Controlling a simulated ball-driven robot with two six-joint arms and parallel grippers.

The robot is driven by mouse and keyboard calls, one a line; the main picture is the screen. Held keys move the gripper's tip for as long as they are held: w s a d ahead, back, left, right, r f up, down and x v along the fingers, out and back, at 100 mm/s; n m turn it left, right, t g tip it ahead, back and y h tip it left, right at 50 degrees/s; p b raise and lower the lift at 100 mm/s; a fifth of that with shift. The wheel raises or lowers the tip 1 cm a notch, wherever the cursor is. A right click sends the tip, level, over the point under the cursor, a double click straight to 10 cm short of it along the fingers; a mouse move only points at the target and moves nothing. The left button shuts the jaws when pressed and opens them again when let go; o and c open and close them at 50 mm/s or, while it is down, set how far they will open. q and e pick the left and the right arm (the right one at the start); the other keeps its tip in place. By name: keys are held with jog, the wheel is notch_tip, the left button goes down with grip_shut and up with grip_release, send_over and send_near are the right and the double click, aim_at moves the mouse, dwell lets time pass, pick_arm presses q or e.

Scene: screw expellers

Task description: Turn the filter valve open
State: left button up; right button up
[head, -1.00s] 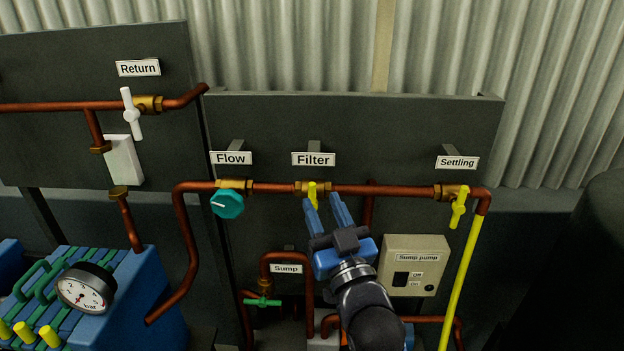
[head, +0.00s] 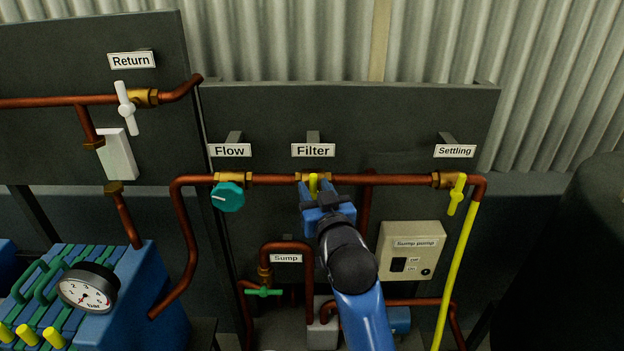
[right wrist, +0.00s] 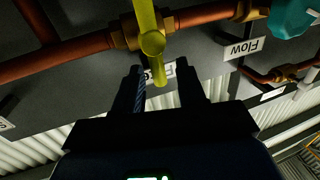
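The filter valve's yellow handle (head: 313,183) sits on a brass body on the copper pipe under the Filter sign (head: 313,150). The handle lies crosswise to the pipe. In the right wrist view, the yellow handle (right wrist: 148,22) runs down from the top edge past its round hub. My right gripper (head: 320,190) is right at the handle in the head view and hides its lower part. In the right wrist view its fingers (right wrist: 160,78) are apart, with the handle's near end between them; contact cannot be told. My left gripper is not in view.
A teal Flow knob (head: 228,196) is left of the filter valve. A yellow Settling handle (head: 457,194) is to the right. The Sump pump box (head: 412,251) and green Sump handle (head: 264,292) are below. A white Return handle (head: 126,108) is at upper left.

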aim_at(314, 186)
jog(key=shift+w+r, duration=0.1)
jog(key=shift+w, duration=0.85)
jog(key=shift+w+a, duration=0.3)
jog(key=shift+w, duration=0.25)
jog(key=shift+c, duration=0.2)
grip_shut()
